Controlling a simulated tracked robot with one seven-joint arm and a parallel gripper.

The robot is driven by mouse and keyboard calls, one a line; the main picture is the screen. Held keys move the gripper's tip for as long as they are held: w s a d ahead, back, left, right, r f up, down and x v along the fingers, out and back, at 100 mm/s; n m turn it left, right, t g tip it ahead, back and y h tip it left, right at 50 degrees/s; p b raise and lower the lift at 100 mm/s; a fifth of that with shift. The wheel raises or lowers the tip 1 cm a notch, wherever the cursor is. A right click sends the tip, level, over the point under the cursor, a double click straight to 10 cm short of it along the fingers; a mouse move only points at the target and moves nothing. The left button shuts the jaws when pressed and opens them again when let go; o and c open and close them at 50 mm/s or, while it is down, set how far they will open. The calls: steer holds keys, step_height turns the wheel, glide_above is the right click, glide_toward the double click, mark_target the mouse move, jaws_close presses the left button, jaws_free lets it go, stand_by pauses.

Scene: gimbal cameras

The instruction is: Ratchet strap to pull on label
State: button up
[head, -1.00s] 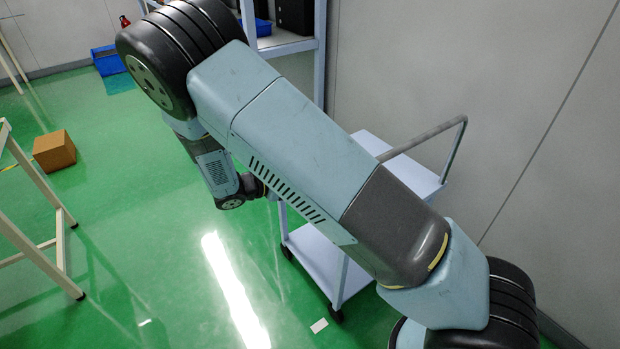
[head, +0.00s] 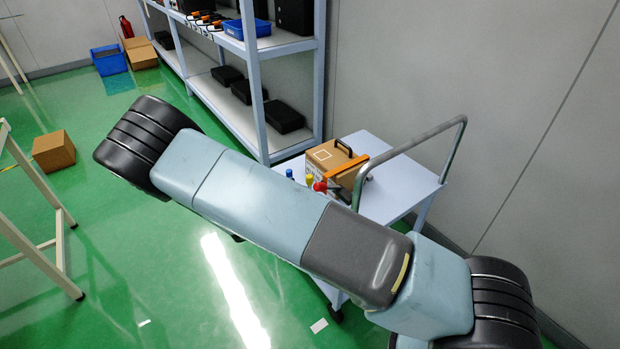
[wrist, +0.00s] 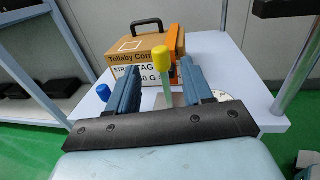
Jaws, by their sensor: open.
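A brown cardboard box (head: 322,158) with a black carry handle stands on the trolley; the wrist view shows it too (wrist: 125,57). An orange strap-like piece (head: 348,168) lies over its right side and also shows in the wrist view (wrist: 176,43). Printed lettering (wrist: 136,74) on the box front is partly covered by my fingers. My gripper (wrist: 160,82) is open in front of the box. A yellow knob on a greenish stem (wrist: 163,57) appears between its fingers, apart from both. In the head view my arm hides the gripper.
The trolley (head: 395,190) has a raised tube handle (head: 420,137). Blue (head: 289,173), yellow (head: 309,180) and red (head: 320,186) knobs stand before the box. A shelf rack (head: 253,85) is behind; open green floor lies left.

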mark_target(309, 175)
steer(key=x, duration=0.7)
steer(key=shift+w+d, duration=0.1)
steer(key=shift+d, duration=0.05)
steer(key=shift+c, duration=0.4)
jaws_close()
